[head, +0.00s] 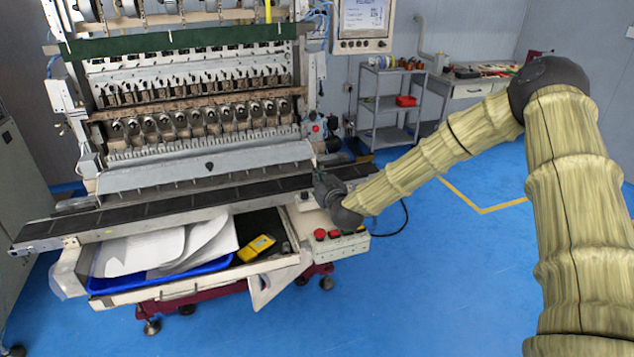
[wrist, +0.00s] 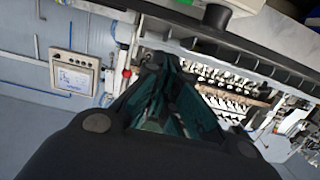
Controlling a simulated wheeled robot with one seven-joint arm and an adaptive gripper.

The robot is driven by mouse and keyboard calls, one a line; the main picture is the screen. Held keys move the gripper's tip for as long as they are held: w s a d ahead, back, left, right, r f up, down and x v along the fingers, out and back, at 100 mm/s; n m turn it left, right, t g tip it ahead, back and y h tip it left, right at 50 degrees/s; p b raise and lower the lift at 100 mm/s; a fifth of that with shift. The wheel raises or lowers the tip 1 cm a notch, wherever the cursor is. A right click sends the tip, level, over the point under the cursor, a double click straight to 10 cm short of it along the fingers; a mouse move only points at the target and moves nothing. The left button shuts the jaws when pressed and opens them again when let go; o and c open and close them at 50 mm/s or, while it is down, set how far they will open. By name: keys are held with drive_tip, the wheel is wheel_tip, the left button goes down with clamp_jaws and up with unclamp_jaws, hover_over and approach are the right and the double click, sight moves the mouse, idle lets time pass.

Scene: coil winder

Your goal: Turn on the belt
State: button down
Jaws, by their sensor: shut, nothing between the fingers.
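The belt (head: 150,211) is a long dark strip along the front of the coil winder, seen in the head view. At its right end is a pale control box (head: 345,246) with a red button (head: 320,234) on top. A second red button and a yellow part sit beside it, partly covered by my arm. My gripper (head: 323,180) is over the right end of the belt, behind the buttons. In the wrist view its dark teal fingers (wrist: 160,75) are together and empty. I cannot tell whether it touches anything.
A blue tray (head: 120,284) with white sheets and a yellow device (head: 257,247) lie below the belt. A screen (head: 362,20) hangs at the machine's right. A grey shelf (head: 386,104) stands behind. The blue floor at right is clear.

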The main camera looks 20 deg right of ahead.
drive_tip(key=s+r+b, duration=0.1)
drive_tip(key=s+r, duration=0.2)
drive_tip(key=s, duration=0.4)
drive_tip(key=shift+d+b, duration=0.15)
drive_tip(key=shift+b, duration=0.25)
drive_tip(key=shift+w, duration=0.1)
drive_tip(key=s+a+f+g+y, duration=0.1)
drive_tip(key=s+a+f+g, duration=0.3)
drive_tip(key=s+f, duration=0.8)
drive_tip(key=s+a+f+g+y, duration=0.1)
drive_tip(key=s+a+f+g, duration=0.25)
drive_tip(key=s+f, duration=0.85)
drive_tip(key=s+d+f+g+h, duration=0.1)
drive_tip(key=s+f+g, duration=0.2)
drive_tip(key=s, duration=0.7)
drive_tip(key=s+d+f+g, duration=0.1)
drive_tip(key=s+f+g, duration=0.2)
drive_tip(key=s+f, duration=0.5)
drive_tip(key=s+d+f+g+h, duration=0.1)
drive_tip(key=s+f+g, duration=0.2)
drive_tip(key=s, duration=0.8)
wheel_tip(320, 180, down, 3)
drive_tip(key=shift+s+d+r+m+h, duration=0.2)
drive_tip(key=shift+s+d+m+h, duration=0.1)
drive_tip(key=shift+m, duration=0.1)
